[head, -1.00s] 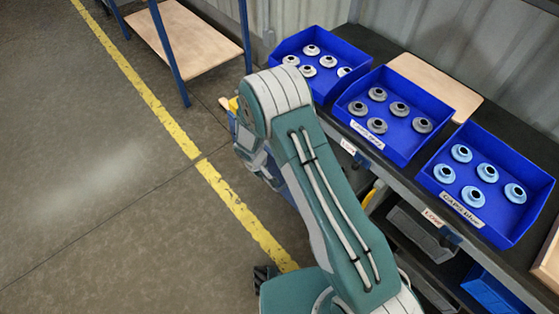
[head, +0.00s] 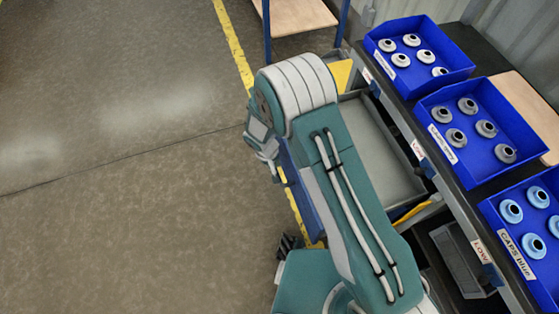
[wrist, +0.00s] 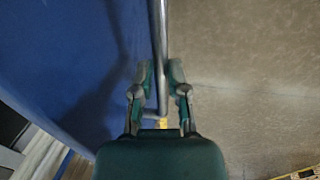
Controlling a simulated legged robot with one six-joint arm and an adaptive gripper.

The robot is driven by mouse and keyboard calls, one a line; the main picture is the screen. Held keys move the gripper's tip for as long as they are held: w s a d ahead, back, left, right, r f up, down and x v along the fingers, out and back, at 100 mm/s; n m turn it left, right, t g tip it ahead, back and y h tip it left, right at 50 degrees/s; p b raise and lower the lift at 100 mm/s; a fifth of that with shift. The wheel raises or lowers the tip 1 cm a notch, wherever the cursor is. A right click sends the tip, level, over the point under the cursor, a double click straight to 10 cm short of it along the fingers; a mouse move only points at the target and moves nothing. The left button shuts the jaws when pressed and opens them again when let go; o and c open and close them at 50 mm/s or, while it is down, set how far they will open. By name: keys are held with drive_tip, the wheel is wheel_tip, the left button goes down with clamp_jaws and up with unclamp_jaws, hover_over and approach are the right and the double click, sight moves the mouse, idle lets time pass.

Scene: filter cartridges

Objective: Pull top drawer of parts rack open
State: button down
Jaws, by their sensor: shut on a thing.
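The top drawer of the parts rack stands pulled out. Its empty grey tray (head: 385,150) shows in the head view between my arm and the rack. Its blue front (head: 304,190) is mostly hidden behind my arm. In the wrist view the blue front (wrist: 65,60) fills the left side, with a metal bar handle (wrist: 159,35) running along it. My gripper (wrist: 162,75) is shut on this handle, one finger on each side. In the head view my gripper (head: 270,160) is partly hidden by my arm, at the outer side of the drawer front.
Blue bins (head: 478,165) with caps stand on the rack's dark top (head: 400,110). A grey bin (head: 462,262) sits lower in the rack. A shelf unit with blue posts (head: 268,35) stands at the back. The floor to the left is clear, with a yellow line (head: 232,45).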

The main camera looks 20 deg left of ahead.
idle(0.3)
drive_tip(key=c, duration=0.6)
unclamp_jaws()
drive_tip(key=shift+c, duration=0.2)
drive_tip(key=shift+a, duration=0.1)
wheel_tip(320, 180, up, 12)
drive_tip(key=s+a, duration=0.1)
drive_tip(key=shift+a+f, duration=0.2)
drive_tip(key=shift+a, duration=0.2)
drive_tip(key=shift+s, duration=0.1)
